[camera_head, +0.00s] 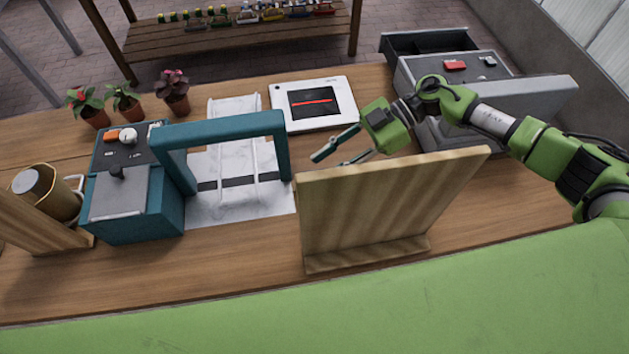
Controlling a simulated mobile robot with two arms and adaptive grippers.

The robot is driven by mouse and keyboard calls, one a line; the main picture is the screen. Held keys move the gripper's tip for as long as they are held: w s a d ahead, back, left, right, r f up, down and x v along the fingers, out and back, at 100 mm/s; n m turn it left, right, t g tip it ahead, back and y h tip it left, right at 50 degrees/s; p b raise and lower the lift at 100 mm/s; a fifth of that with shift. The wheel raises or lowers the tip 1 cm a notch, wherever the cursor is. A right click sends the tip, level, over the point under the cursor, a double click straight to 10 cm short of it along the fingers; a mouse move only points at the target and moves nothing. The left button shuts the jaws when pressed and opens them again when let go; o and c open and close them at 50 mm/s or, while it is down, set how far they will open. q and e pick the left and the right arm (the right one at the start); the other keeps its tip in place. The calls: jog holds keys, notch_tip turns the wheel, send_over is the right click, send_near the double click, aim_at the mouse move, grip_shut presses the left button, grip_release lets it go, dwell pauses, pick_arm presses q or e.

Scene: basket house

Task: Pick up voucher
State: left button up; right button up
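I cannot make out a voucher anywhere in the head view. My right gripper (332,153) reaches in from the right, above the counter and behind the upright wooden board (385,205). Its two fingers point left and stand apart, with nothing visible between them. The board hides part of the counter below the gripper. My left gripper is not in view.
A white scanner with a dark window (336,115) lies behind the gripper. A teal checkout unit with an arch (220,128) stands left. A grey register (480,115) stands right. Potted plants (172,97) line the back left. The front counter strip is clear.

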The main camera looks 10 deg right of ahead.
jog(key=shift+x, duration=1)
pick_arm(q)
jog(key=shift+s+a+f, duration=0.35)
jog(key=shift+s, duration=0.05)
pick_arm(e)
jog(key=shift+a, duration=0.1)
grip_shut()
